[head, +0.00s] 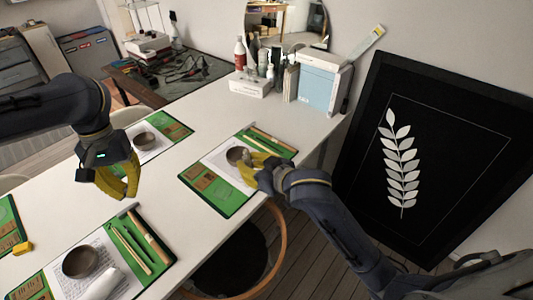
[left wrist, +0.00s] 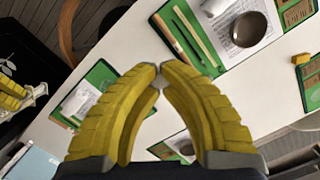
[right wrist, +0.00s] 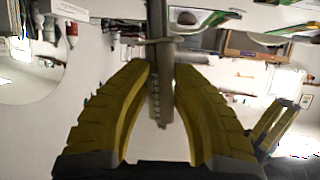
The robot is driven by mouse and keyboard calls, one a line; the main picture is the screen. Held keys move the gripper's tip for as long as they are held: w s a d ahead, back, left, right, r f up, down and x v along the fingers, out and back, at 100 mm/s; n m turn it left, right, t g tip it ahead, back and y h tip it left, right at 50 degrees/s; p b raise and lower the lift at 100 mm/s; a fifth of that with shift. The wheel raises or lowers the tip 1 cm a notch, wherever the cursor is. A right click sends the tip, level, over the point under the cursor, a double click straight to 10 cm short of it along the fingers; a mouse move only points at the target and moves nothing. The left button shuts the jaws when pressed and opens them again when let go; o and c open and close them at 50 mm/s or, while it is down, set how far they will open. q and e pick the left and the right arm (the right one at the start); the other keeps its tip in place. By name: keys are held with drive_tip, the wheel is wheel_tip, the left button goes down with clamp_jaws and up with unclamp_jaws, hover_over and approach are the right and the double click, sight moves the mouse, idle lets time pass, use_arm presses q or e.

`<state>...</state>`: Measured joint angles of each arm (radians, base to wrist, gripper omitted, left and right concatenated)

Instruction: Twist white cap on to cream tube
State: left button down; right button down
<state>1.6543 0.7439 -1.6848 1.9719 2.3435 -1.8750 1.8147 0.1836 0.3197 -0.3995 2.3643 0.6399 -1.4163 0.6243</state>
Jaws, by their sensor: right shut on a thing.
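My right gripper (head: 250,170) is shut on a grey-looking tube (right wrist: 160,95) with faint lettering, seen dark between its fingers in the right wrist view. In the left wrist view a pale end of this tube (left wrist: 39,92) shows by the right gripper's yellow fingers. In the head view the right gripper is at the middle green mat, beside a small dark bowl. My left gripper (head: 128,188) is raised over the table at left. I cannot make out the white cap.
Green mats with papers and dark bowls (head: 80,262) lie along the white table (head: 110,195). A white roll-like object (head: 103,284) lies on the near mat. Bottles and boxes (head: 318,82) stand at the far end. A framed black picture (head: 440,160) leans at right.

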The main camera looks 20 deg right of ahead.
drive_tip(key=shift+s+a+f+n+g+y, duration=0.1)
drive_tip(key=shift+a+f+n+g+y, duration=0.3)
drive_tip(key=shift+a, duration=0.5)
drive_tip(key=shift+s+a+f+n+g+y, duration=0.1)
drive_tip(key=shift+a+f+n+g+y, duration=0.1)
drive_tip(key=shift+a+n+y, duration=0.5)
drive_tip(key=shift+a+f+n+g+y, duration=0.2)
drive_tip(key=shift+a+n+g+y, duration=0.1)
drive_tip(key=shift+a, duration=0.75)
use_arm(q)
drive_tip(key=w+d+r+n, duration=0.1)
drive_tip(key=d+r, duration=0.2)
drive_tip(key=d, duration=1)
drive_tip(key=w+d+r+n+t, duration=0.1)
drive_tip(key=d+r, duration=0.2)
drive_tip(key=d, duration=1)
drive_tip(key=shift+r+t, duration=0.25)
drive_tip(key=shift+t, duration=0.05)
drive_tip(key=shift+w+d, duration=0.1)
drive_tip(key=shift+d, duration=0.05)
drive_tip(key=shift+w+f, duration=0.15)
drive_tip(key=shift+f, duration=0.85)
drive_tip(key=shift+w+f, duration=0.15)
drive_tip(key=shift+f, duration=0.8)
